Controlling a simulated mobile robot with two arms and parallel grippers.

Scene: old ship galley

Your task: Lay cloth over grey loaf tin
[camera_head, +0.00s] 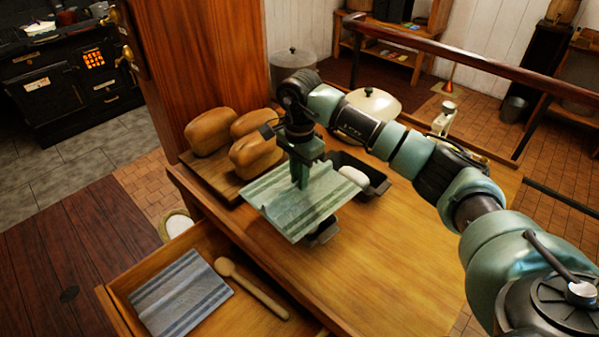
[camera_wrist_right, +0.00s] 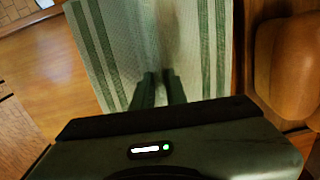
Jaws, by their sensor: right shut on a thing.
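A pale green cloth with darker stripes (camera_head: 275,210) is held flat, slightly tilted, above the table; it also fills the middle of the right wrist view (camera_wrist_right: 150,40). My right gripper (camera_head: 301,184) points down and is shut on the cloth near its middle. A dark grey tin (camera_head: 325,236) shows partly from under the cloth's near right edge; the rest of it is hidden. Another dark tin (camera_head: 378,185) with a white lump of dough (camera_head: 353,176) stands just behind the cloth. Cloth and tins look apart, but contact is hard to judge. My left gripper is not in view.
Several brown loaves (camera_head: 210,131) sit on a board (camera_head: 225,188) left of the cloth. An open drawer (camera_head: 118,312) holds a blue-striped cloth (camera_head: 180,293) and a wooden spoon (camera_head: 250,287). A pale round lid (camera_head: 374,103) and a shaker (camera_head: 444,118) stand behind. The table's right front (camera_head: 400,270) is clear.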

